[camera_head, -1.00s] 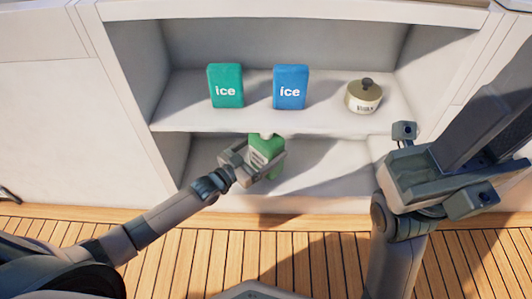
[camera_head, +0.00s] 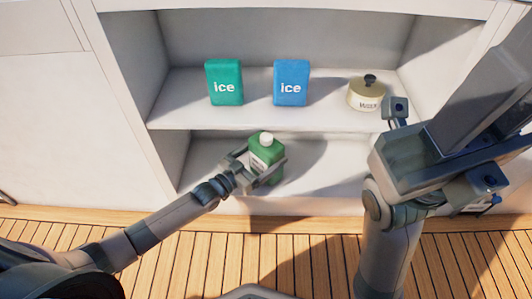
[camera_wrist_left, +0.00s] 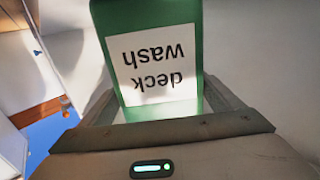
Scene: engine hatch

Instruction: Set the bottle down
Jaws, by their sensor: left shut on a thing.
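A green bottle (camera_head: 266,153) with a white cap is in my left gripper (camera_head: 263,175), at the opening of the lower shelf bay. In the left wrist view the bottle (camera_wrist_left: 150,95) shows a white label reading "deck wash", upside down in that view. The left gripper (camera_wrist_left: 165,115) is shut on the bottle. The bottle stands close to upright in the head view. I cannot tell whether its base touches the lower shelf (camera_head: 325,178). My right arm is at the right of the head view; its fingertips cannot be made out clearly.
On the upper shelf (camera_head: 190,112) stand a teal ice pack (camera_head: 224,83), a blue ice pack (camera_head: 291,84) and a pale lidded pot (camera_head: 366,95). The lower shelf is clear right of the bottle. A plank floor (camera_head: 290,240) lies in front.

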